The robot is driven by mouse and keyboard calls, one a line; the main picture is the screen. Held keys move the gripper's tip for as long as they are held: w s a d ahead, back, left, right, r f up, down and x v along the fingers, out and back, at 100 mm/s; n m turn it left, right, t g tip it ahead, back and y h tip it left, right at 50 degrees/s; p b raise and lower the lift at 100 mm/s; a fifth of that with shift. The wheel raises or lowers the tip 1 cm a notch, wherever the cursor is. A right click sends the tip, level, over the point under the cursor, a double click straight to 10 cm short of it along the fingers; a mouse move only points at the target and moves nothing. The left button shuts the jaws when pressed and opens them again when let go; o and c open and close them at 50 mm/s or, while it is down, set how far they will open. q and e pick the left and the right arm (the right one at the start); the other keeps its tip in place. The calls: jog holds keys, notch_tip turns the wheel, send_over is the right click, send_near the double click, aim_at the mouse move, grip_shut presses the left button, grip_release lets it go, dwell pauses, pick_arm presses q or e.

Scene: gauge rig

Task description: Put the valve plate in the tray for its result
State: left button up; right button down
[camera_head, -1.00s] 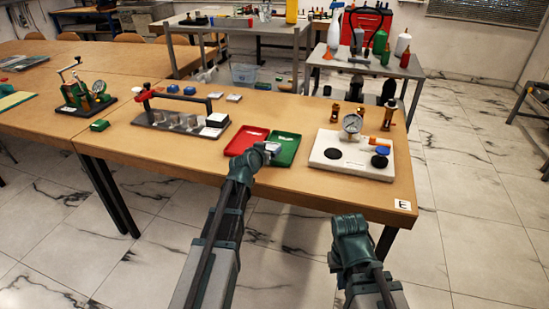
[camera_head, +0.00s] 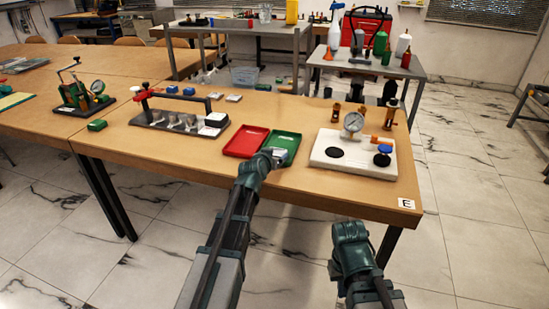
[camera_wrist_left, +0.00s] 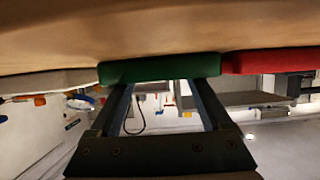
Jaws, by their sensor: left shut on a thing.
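The green tray (camera_head: 284,143) lies on the wooden table, right beside the red tray (camera_head: 246,141). My left gripper (camera_head: 273,155) is at the near left part of the green tray. It is shut on a small pale piece, which I take to be the valve plate (camera_head: 280,152); the gripper partly hides it. In the left wrist view the fingers (camera_wrist_left: 162,85) reach up to the green tray's edge (camera_wrist_left: 160,67), and the piece is not clear. My right gripper (camera_head: 351,232) is low in front of the table; its fingers are not discernible.
Right of the trays stands a white gauge rig (camera_head: 352,153) with a dial and dark round pads. Left of them is a dark rack (camera_head: 180,124) with metal pieces and a red-knobbed handle. Small blue and white blocks lie behind it. The table's front edge is close.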

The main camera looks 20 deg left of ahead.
pick_arm(q)
jog(key=shift+f+b, duration=0.3)
jog(key=shift+b, duration=0.1)
jog(key=o, duration=1.3)
jog(key=shift+s, duration=0.1)
jog(key=shift+o, duration=0.2)
jog(key=shift+r+p, duration=0.25)
jog(key=shift+p, duration=0.1)
jog(key=shift+s+r, duration=0.2)
jog(key=shift+s, duration=0.05)
jog(key=p+v, duration=0.4)
jog(key=v, duration=0.7)
jog(key=shift+s+r+p, duration=0.15)
jog(key=shift+p, duration=0.2)
